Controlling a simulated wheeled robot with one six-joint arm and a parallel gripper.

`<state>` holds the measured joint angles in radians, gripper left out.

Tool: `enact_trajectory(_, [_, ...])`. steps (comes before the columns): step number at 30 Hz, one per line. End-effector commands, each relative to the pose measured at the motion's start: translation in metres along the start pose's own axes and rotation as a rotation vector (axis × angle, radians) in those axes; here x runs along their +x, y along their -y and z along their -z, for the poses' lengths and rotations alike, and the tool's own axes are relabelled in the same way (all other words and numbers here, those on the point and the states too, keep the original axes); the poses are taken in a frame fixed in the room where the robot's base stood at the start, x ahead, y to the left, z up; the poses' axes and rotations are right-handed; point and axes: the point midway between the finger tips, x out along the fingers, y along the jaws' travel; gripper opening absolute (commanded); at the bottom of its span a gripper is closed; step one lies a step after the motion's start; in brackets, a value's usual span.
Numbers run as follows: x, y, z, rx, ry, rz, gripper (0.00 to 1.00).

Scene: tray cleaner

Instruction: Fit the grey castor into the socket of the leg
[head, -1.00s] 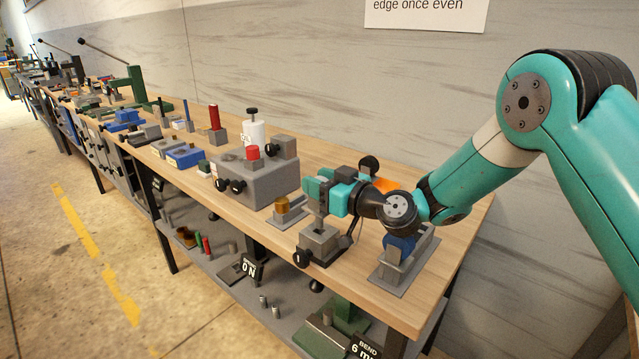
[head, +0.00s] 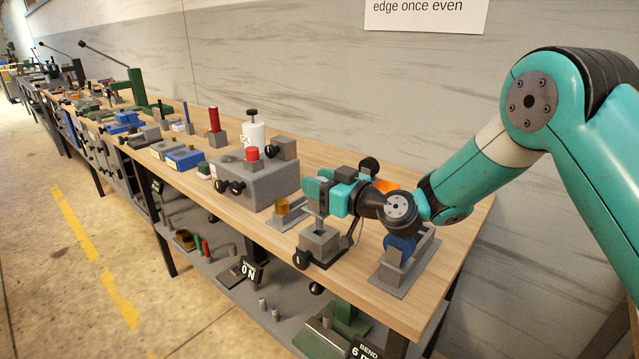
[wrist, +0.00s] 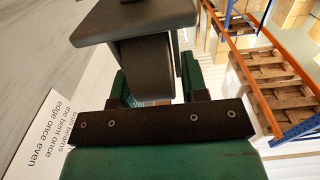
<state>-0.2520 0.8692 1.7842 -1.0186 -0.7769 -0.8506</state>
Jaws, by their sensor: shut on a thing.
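My gripper (head: 317,195) is at the near part of the bench, with its fingers shut on a grey piece. In the wrist view the grey castor (wrist: 140,20) shows as a dark grey plate with a block below it, gripped between the green fingers (wrist: 150,88). In the head view only a thin grey part of it shows under the fingers. Directly below stands a grey block (head: 320,243) with a dark opening in its top and a black knob at its side; it looks like the leg's socket. I cannot tell whether the castor touches it.
A blue round part in a grey stand (head: 393,279) is right of the block. An amber cylinder (head: 282,206) on a grey plate and a large grey fixture (head: 262,185) with black knobs are to the left. The bench edge lies close in front.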

Motion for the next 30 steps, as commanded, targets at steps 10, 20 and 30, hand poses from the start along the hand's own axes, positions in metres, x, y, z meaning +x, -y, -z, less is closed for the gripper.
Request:
enact_trajectory(10, [0.0,0.0,-0.005,0.0,-0.002,0.0,0.07])
enact_trajectory(20, [0.0,0.0,-0.013,0.0,-0.002,0.0,0.07])
enact_trajectory(30, [0.0,0.0,-0.02,0.0,-0.002,0.0,0.07])
